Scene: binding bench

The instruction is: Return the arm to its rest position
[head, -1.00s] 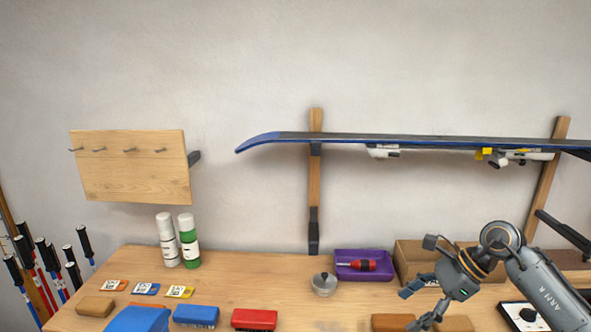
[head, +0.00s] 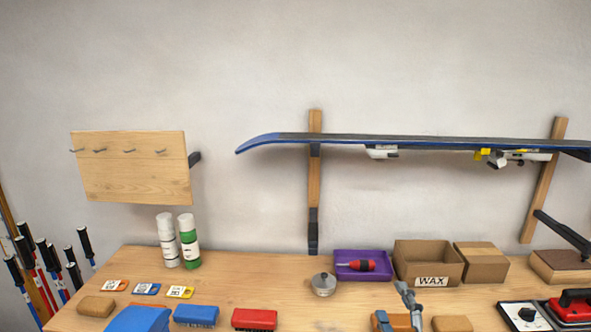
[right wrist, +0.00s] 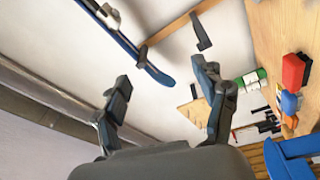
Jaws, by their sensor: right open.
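My right gripper (head: 408,302) shows only in part at the lower edge of the head view, in front of the bench, with nothing seen in it. In the right wrist view its two fingers (right wrist: 163,82) stand wide apart with empty space between them. The rest of the right arm is out of the head view. My left gripper is in neither view.
A blue-edged ski (head: 400,141) lies on wall brackets above. An iron (head: 572,306) stands at right.

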